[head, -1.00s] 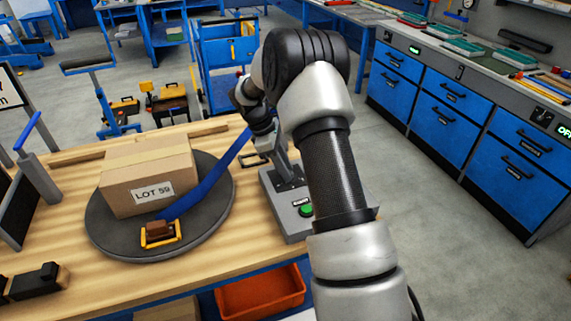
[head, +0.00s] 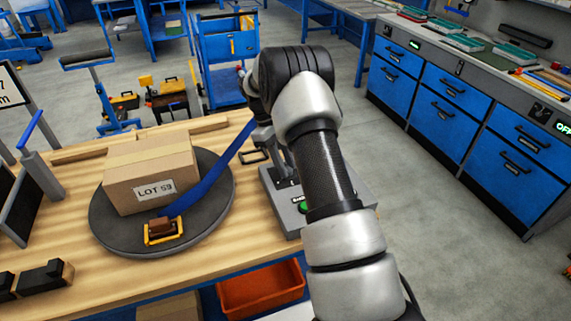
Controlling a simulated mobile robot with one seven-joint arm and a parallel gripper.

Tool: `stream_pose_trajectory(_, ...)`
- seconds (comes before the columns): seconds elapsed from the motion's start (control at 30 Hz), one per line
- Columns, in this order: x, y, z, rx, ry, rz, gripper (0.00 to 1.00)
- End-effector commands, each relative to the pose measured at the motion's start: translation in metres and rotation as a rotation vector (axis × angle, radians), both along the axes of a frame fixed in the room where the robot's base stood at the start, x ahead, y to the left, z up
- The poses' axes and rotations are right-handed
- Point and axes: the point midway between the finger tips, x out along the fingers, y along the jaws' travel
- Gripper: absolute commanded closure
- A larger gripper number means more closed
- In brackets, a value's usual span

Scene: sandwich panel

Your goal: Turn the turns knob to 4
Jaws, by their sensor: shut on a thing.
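The grey control panel (head: 284,217) stands on the bench's right end, partly covered by my arm. A green button (head: 303,207) with a small label shows on it. My gripper (head: 286,180) points down at the panel's upper part, mostly hidden behind my arm. It is shut on what appears to be the turns knob. The knob itself, its pointer and its numbers are hidden, so its setting cannot be read.
Left of the panel, a round dark turntable (head: 110,232) holds a carton (head: 150,170) marked LOT 59. An orange bin (head: 262,290) sits below the bench. Blue drawers (head: 450,125) stand right.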

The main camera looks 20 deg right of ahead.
Motion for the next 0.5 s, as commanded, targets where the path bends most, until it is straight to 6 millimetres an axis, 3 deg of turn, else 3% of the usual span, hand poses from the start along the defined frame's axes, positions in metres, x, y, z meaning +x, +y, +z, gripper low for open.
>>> stream_pose_trajectory(0.27,0.0001,-0.0002,0.0001,0.000,-0.001,-0.003,0.97)
stream_pose_trajectory(0.3,0.0001,-0.0002,0.0001,-0.001,-0.001,-0.003,0.71)
stream_pose_trajectory(0.4,0.0001,-0.0002,0.0001,-0.001,0.000,-0.002,0.56)
stream_pose_trajectory(0.5,0.0001,-0.0002,0.0001,-0.001,0.000,-0.002,0.56)
